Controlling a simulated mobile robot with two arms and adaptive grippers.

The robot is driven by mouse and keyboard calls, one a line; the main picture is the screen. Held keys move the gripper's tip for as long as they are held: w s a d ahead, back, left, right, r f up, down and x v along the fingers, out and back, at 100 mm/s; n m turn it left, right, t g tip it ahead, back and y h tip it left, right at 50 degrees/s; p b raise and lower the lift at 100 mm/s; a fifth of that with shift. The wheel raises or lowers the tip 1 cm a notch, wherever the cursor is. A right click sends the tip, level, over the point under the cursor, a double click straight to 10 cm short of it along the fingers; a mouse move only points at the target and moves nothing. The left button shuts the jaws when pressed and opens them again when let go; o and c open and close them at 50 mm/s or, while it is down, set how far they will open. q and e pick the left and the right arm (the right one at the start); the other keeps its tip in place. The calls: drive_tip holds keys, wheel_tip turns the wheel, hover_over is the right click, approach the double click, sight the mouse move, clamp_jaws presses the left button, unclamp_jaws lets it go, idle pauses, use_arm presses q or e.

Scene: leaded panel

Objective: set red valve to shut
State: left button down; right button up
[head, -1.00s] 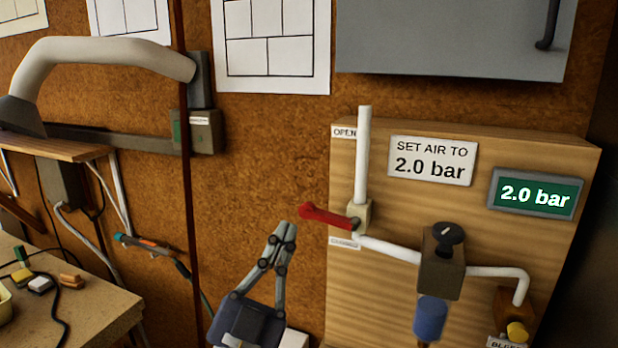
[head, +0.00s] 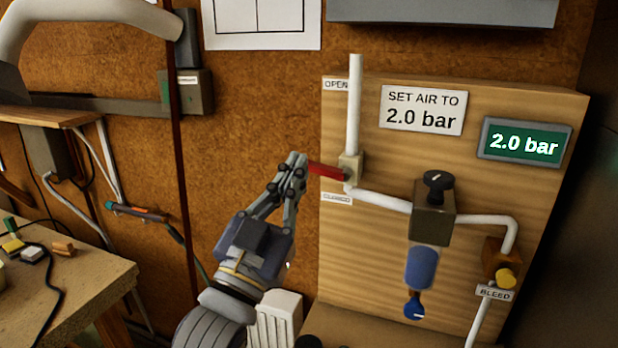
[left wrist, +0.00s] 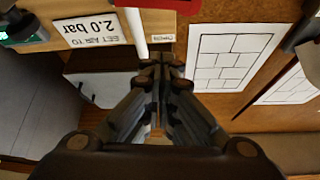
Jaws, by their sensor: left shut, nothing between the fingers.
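The red valve handle (head: 328,171) sticks out to the left from its valve body (head: 350,168) on the white pipe, tilted slightly up at its free end. It lies between the OPEN label (head: 336,85) above and the CLOSED label (head: 337,199) below. My left gripper (head: 295,160) is shut and empty, its fingertips at the handle's free end, overlapping it in the head view; I cannot tell whether they touch. In the left wrist view a red strip, likely the handle (left wrist: 158,3), shows at the top edge beyond the shut fingers (left wrist: 160,68). My right gripper is not in view.
The wooden panel (head: 385,260) also carries a black-knobbed regulator (head: 433,210), a blue bowl (head: 420,268), a yellow bleed knob (head: 504,278) and a display reading 2.0 bar (head: 522,142). A dark red vertical post (head: 182,190) stands left of my gripper.

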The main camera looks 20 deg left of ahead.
sight(309, 163)
use_arm(q)
drive_tip(key=a+r+p+x, duration=0.1)
drive_tip(key=x, duration=0.6)
drive_tip(key=shift+w+d+f+b, duration=0.1)
drive_tip(key=shift+f+b, duration=0.9)
drive_tip(key=shift+f, duration=0.2)
drive_tip(key=shift+w+d+f+b, duration=0.1)
drive_tip(key=shift+f+b, duration=0.85)
drive_tip(key=shift+f, duration=0.3)
drive_tip(key=shift+a+f+b, duration=0.2)
drive_tip(key=shift+f+b, duration=0.1)
drive_tip(key=shift+f, duration=0.5)
drive_tip(key=shift+w+r, duration=0.1)
